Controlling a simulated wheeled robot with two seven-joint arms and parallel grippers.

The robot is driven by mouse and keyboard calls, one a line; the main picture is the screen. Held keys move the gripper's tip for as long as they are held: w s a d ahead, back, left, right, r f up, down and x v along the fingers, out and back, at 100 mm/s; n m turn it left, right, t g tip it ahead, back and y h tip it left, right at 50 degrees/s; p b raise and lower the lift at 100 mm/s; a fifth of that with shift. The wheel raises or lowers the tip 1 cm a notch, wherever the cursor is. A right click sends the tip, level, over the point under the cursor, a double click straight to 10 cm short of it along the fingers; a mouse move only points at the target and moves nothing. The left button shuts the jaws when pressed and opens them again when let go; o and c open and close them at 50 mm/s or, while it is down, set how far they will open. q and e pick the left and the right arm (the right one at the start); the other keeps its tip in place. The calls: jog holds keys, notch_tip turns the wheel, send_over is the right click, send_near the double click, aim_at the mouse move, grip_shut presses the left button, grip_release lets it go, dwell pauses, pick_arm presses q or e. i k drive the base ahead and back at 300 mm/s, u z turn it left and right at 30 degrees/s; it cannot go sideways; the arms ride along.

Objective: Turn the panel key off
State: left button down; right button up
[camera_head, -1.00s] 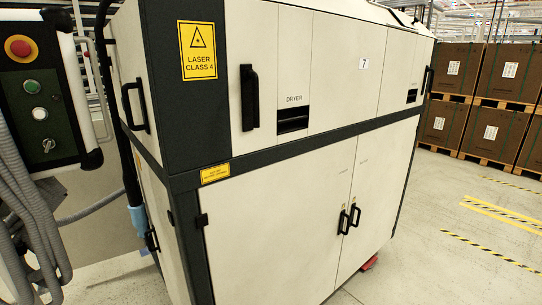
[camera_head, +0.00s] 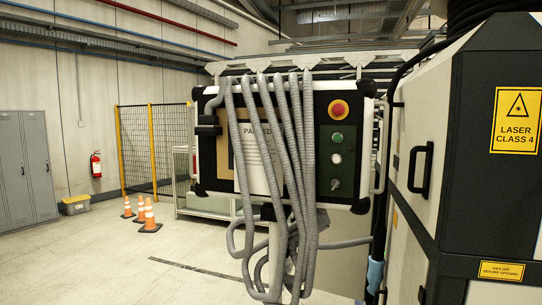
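The control panel (camera_head: 212,158) hangs in the middle of the head view, with a dark green switch strip (camera_head: 337,208) on its right side. The panel key (camera_head: 335,184) is a small metal switch at the bottom of that strip; its turn position is too small to tell. Above it are a white button (camera_head: 336,159), a green button (camera_head: 337,138) and a red emergency stop (camera_head: 339,109) on yellow. Grey hoses hang in front of the panel and partly cover a sheet reading "PA...ED". Neither of my grippers shows.
A white and dark machine (camera_head: 480,170) with a laser warning sign stands close on the right. Orange cones (camera_head: 149,217), a fire extinguisher (camera_head: 96,165), a mesh fence (camera_head: 137,150) and grey lockers (camera_head: 25,170) are at the left. The floor at front left is clear.

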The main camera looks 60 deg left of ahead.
aim_at(335, 182)
jog(key=z, duration=2.2)
jog(key=k, duration=2.85)
jog(key=u, duration=2.95)
